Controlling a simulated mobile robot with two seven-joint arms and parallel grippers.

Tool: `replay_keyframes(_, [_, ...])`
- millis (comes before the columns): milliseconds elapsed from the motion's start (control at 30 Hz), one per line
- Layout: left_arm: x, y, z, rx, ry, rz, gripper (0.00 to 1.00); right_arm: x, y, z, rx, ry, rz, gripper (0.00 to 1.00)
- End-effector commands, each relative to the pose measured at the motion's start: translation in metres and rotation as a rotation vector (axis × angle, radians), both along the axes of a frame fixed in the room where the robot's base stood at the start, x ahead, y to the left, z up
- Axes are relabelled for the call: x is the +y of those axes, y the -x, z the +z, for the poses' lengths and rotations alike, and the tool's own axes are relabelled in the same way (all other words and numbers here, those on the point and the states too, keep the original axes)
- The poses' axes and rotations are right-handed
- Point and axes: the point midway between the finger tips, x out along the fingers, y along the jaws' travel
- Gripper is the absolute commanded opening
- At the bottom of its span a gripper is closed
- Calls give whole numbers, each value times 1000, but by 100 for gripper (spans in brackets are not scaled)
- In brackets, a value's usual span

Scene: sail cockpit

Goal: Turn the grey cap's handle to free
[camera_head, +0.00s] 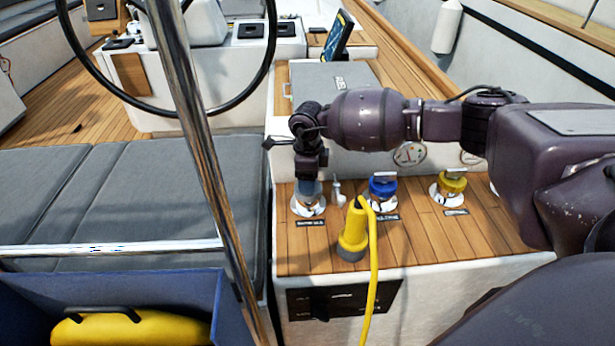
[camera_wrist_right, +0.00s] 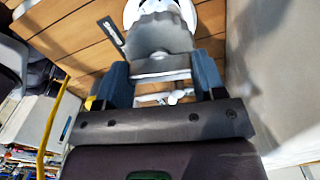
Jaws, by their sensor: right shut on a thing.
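The grey cap (camera_wrist_right: 158,38) sits on its round white base plate in the teak deck. In the right wrist view its flat handle (camera_wrist_right: 160,76) stands between the two blue-grey fingers of my right gripper (camera_wrist_right: 162,84), which is shut on it. In the head view my right gripper (camera_head: 308,184) points down onto the cap, hiding most of it. The white base plate (camera_head: 308,208) shows below the fingers. The handle's turn angle relative to any mark cannot be read. My left gripper is not in view.
A blue cap (camera_head: 382,188) and a yellow cap (camera_head: 452,184) stand to the right in the same teak strip. A yellow plug (camera_head: 353,232) with a yellow cable (camera_head: 374,285) stands in front. A steel rail (camera_head: 190,110) and a steering wheel (camera_head: 262,75) are at left.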

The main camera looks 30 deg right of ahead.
Motion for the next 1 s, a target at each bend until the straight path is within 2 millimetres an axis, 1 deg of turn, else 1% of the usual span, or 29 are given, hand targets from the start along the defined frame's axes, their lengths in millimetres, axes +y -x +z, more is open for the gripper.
replay_keyframes(200, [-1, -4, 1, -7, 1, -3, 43, 0, 0, 0, 0, 0, 116, 40])
replay_keyframes(400, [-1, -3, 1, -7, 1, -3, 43, 0, 0, 0, 0, 0, 172, 40])
replay_keyframes(933, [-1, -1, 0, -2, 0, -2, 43, 0, 0, 0, -1, -1, 190, 40])
replay_keyframes(967, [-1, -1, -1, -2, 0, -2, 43, 0, 0, 0, -1, -1, 190, 68])
replay_keyframes(1000, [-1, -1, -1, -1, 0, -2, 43, 0, 0, 0, -1, -1, 190, 74])
